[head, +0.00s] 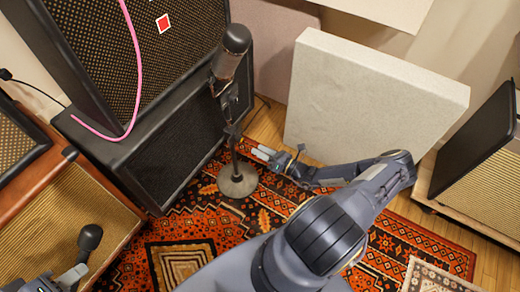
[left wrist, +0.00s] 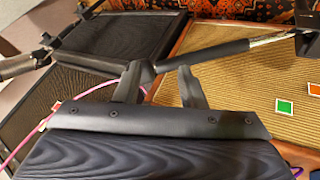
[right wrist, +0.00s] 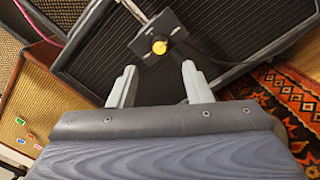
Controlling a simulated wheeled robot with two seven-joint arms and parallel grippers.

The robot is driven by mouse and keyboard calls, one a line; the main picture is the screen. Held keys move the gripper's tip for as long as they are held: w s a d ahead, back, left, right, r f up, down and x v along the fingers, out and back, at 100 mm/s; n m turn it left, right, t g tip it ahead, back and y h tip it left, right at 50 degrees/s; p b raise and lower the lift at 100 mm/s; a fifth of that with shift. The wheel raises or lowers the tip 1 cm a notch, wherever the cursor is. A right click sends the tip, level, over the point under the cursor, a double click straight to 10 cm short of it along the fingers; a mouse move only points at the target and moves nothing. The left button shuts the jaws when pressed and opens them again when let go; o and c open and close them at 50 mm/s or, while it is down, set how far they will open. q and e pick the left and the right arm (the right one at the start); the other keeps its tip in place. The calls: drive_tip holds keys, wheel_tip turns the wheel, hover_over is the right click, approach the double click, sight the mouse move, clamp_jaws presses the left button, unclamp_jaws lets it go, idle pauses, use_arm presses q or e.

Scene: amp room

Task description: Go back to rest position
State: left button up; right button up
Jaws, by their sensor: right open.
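My right arm reaches across the middle of the head view. Its gripper (head: 277,158) is low over the rug, just right of the microphone stand's round base (head: 238,180). In the right wrist view this gripper (right wrist: 159,75) has its fingers apart and nothing between them.
A large microphone (head: 233,50) stands before stacked black amps (head: 180,145), with a pink cable (head: 135,60) over them. A brown amp (head: 70,215) is at left, a pale panel (head: 375,95) behind my right arm, another amp (head: 485,150) at right. Patterned rug (head: 215,222) covers the floor.

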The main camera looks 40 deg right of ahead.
drive_tip(key=s+a+r+n+g+y, duration=0.2)
drive_tip(key=a+r+n+g, duration=0.45)
drive_tip(key=r+n, duration=0.5)
drive_tip(key=s+a+r+n+g+y, duration=0.25)
drive_tip(key=a+r+n+g, duration=0.45)
drive_tip(key=r+n, duration=0.45)
drive_tip(key=s+a+r+n+t+h, duration=0.15)
drive_tip(key=s+r+n+h, duration=0.55)
drive_tip(key=s+r+n, duration=0.85)
wheel_tip(320, 180, up, 21)
drive_tip(key=s+m+p, duration=0.1)
drive_tip(key=p, duration=2.2)
drive_tip(key=shift+s+d+t, duration=0.15)
drive_tip(key=shift+s+t, duration=0.05)
drive_tip(key=shift+t, duration=0.1)
drive_tip(key=shift+h, duration=0.25)
